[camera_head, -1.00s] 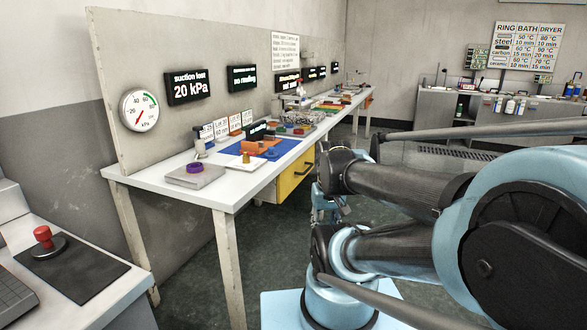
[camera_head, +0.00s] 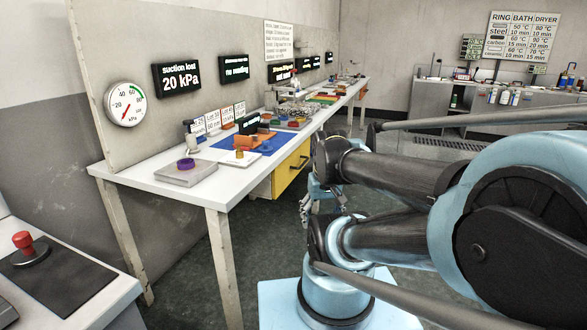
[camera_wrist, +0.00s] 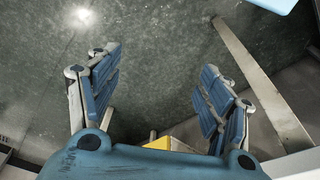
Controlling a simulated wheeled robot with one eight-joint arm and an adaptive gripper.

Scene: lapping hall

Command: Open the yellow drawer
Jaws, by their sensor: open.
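The yellow drawer (camera_head: 291,167) sits under the long white workbench, with a dark handle on its front. It looks shut in the head view. A small yellow patch (camera_wrist: 157,143), likely the drawer, shows at the bottom of the wrist view, mostly hidden by my gripper's body. My gripper (camera_wrist: 152,92) is open and empty, its blue-padded fingers spread wide above the dark floor. In the head view my gripper (camera_head: 322,205) hangs low in front of the bench, right of the drawer and partly hidden by my arm. No contact with the drawer shows.
The white workbench (camera_head: 150,176) carries a grey block with a purple ring (camera_head: 186,164), a blue mat (camera_head: 232,144) and several small parts. Its leg (camera_head: 222,262) stands at the front. A side table with a red knob (camera_head: 23,241) is at lower left. Dark floor lies between.

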